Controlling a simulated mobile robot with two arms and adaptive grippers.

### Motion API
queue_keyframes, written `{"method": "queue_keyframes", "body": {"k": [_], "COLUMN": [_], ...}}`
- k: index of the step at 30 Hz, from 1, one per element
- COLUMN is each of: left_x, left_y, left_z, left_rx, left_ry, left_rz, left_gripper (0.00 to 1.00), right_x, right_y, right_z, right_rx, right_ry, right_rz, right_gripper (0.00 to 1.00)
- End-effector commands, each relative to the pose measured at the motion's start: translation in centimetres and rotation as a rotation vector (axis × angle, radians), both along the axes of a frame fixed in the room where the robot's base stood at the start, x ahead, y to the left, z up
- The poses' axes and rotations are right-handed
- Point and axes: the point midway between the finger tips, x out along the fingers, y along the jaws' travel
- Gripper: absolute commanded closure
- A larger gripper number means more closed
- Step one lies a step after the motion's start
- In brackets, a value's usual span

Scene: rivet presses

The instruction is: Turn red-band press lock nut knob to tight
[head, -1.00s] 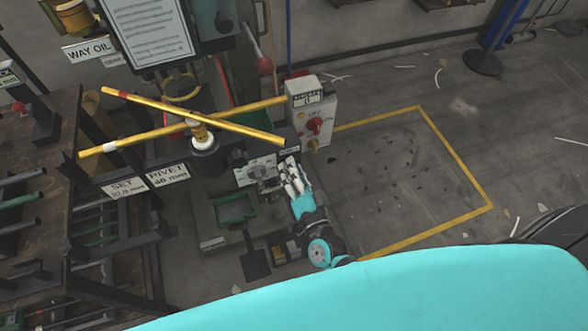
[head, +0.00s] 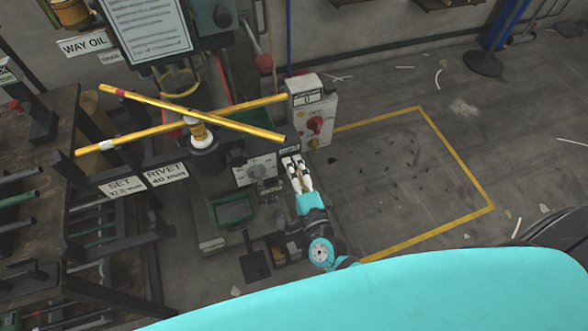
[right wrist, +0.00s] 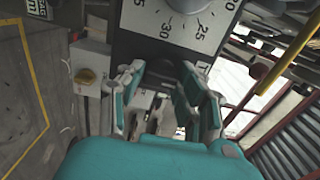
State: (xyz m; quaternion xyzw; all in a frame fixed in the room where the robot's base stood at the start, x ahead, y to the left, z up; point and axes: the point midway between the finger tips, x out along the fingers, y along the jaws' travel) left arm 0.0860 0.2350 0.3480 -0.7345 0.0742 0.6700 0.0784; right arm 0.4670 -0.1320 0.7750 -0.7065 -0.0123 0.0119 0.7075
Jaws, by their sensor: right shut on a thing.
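The press (head: 215,240) with crossed yellow bars (head: 195,122) stands left of centre in the head view. Its dial plate (head: 258,166) faces up, and the numbers also show on the dial (right wrist: 180,18) in the right wrist view. My right gripper (head: 294,163) is just right of the dial plate, by a small dark label (head: 290,150). In the right wrist view, its fingers (right wrist: 161,80) stand apart below the dial, closed around the lock nut knob, which they mostly hide. My left gripper is out of view.
A rack (head: 60,190) stands left. The yellow-outlined floor (head: 410,180) is clear except for small scraps.

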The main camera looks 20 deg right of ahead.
Motion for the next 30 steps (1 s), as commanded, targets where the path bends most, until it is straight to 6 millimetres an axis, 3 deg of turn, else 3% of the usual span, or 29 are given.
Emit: {"method": "queue_keyframes", "body": {"k": [14, 15, 19, 20, 30], "left_x": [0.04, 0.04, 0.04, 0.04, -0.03], "left_y": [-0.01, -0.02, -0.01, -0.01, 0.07], "left_z": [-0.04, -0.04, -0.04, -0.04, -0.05], "left_rx": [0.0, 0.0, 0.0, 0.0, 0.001], "left_ry": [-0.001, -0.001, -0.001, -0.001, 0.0], "left_rz": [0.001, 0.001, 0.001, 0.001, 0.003], "left_gripper": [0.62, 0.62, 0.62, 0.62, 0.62], "right_x": [-0.05, -0.05, -0.04, -0.03, -0.48], "right_y": [-0.02, -0.02, -0.01, -0.01, -0.02], "right_z": [-0.09, -0.09, -0.08, -0.07, -0.08], "right_rx": [0.016, 0.016, 0.015, 0.015, 0.013], "right_ry": [0.003, 0.003, 0.003, 0.003, 0.002], "right_rz": [0.0, 0.0, 0.0, 0.0, 0.0], "right_gripper": [0.97, 0.63, 0.46, 0.42, 0.42]}}
